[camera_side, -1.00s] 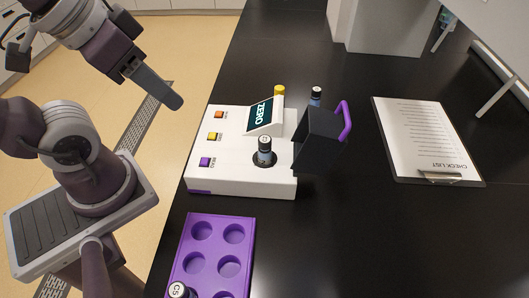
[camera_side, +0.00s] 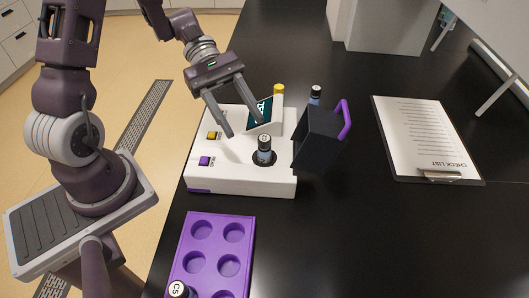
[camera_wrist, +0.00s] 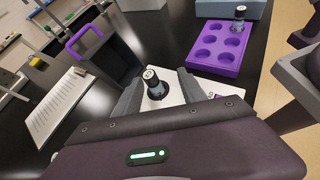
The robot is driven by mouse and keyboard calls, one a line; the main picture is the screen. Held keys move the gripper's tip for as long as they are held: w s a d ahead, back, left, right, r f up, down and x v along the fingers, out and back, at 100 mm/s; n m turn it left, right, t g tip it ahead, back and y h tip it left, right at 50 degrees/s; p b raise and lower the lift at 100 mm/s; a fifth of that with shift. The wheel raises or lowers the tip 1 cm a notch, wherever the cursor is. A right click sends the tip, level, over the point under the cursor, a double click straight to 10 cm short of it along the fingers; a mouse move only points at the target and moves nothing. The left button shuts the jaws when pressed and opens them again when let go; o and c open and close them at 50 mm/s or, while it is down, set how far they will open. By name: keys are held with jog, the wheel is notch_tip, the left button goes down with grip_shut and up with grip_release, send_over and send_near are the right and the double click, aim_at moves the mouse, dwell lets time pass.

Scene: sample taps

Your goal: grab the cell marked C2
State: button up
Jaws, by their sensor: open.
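A dark cell with a white cap (camera_side: 264,150) stands upright in the round seat of the white device (camera_side: 270,184). Its cap mark starts with C, but I cannot read the digit. It also shows in the wrist view (camera_wrist: 155,89), between and beyond my fingers. My gripper (camera_side: 245,128) is open and empty, above the device and up-left of that cell in the side view. In the wrist view my gripper (camera_wrist: 160,77) has its fingers to either side of the cell. Another cell, marked C5 (camera_side: 178,289), stands in the purple rack (camera_side: 211,221). A further capped cell (camera_side: 315,94) stands behind the device, its mark unreadable.
A dark cover with a purple handle (camera_side: 343,122) stands open close to the right of the seated cell. A tilted screen (camera_side: 257,108) and a yellow-topped part (camera_side: 279,90) are behind it. A clipboard (camera_side: 425,140) lies at the right.

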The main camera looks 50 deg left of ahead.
aim_at(264, 145)
jog(key=shift+w+a+f+n+t+h, duration=0.25)
jog(key=shift+w+f+n+h, duration=0.15)
jog(key=shift+f+n, duration=0.15)
jog(key=shift+w+a+f+n+t+h, duration=0.15)
jog(key=shift+w+f+n+t+h, duration=0.15)
jog(key=shift+w+f+n, duration=0.2)
jog(key=x, duration=0.7)
jog(key=shift+a, duration=0.1)
grip_shut()
